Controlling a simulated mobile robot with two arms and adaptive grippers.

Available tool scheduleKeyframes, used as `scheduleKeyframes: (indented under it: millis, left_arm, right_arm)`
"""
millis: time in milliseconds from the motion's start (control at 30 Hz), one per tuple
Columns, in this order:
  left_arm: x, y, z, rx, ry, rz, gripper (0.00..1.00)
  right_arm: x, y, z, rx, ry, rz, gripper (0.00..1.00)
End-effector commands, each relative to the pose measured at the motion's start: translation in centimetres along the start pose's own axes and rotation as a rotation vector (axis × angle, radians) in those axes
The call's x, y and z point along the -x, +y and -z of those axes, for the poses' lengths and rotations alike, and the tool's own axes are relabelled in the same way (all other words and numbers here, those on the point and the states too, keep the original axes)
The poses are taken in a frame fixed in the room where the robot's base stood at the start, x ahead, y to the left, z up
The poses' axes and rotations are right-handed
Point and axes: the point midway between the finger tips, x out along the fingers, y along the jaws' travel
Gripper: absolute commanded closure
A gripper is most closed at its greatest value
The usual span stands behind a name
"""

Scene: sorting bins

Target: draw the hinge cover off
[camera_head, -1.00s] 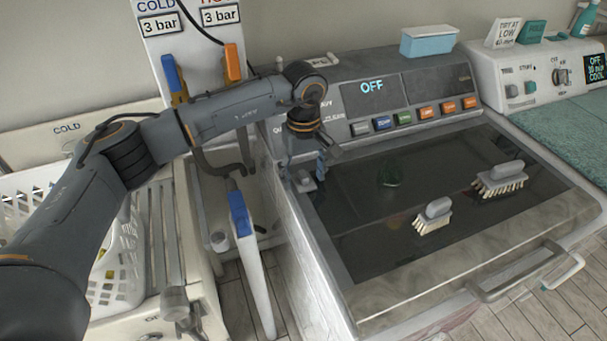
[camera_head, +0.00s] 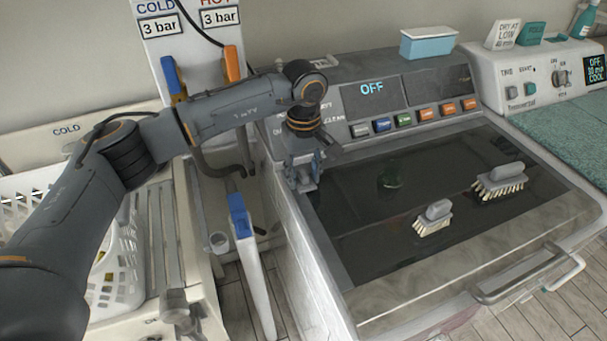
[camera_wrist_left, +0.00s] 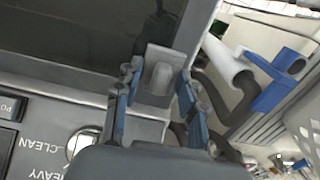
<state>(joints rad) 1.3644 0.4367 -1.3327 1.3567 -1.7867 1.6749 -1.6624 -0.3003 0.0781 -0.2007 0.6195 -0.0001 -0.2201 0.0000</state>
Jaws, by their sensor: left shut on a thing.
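The hinge cover (camera_wrist_left: 161,66) is a small grey plate with a rounded raised grip, at the corner of the dark-topped washing machine (camera_wrist_left: 60,72) in the left wrist view. My left gripper (camera_head: 306,176) is over the left rear edge of that machine in the head view. In the left wrist view, its blue-padded fingers are on both sides of the cover, shut on it. The cover is mostly hidden by the fingers in the head view, and whether it is clear of its seat cannot be told. My right gripper is not in view.
Two brushes (camera_head: 433,218) (camera_head: 499,181) lie on the dark lid. A control panel (camera_head: 410,98) stands behind it. To the left are a blue-topped white post (camera_head: 240,222), hoses and a white basket (camera_head: 122,262).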

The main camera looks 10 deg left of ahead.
Motion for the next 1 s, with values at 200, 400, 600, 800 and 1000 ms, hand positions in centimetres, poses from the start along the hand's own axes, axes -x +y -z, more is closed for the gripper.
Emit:
scheduleKeyframes:
  millis: [200,400,600,800,1000]
  left_arm:
    - [0.9,0.0,0.0,0.000,-0.001,0.000,1.00]
    - [0.9,0.0,0.0,0.000,-0.001,0.000,1.00]
    - [1.1,0.0,0.0,0.000,0.000,0.000,1.00]
    - [2.5,0.0,0.0,0.000,0.001,-0.002,1.00]
    - [4.1,0.0,0.0,0.000,0.001,-0.001,1.00]
  right_arm:
    - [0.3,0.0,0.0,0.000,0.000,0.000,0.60]
    - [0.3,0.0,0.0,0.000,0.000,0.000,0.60]
    - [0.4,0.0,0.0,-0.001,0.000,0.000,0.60]
    - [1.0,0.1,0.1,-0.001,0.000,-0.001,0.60]
    - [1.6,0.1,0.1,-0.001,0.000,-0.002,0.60]
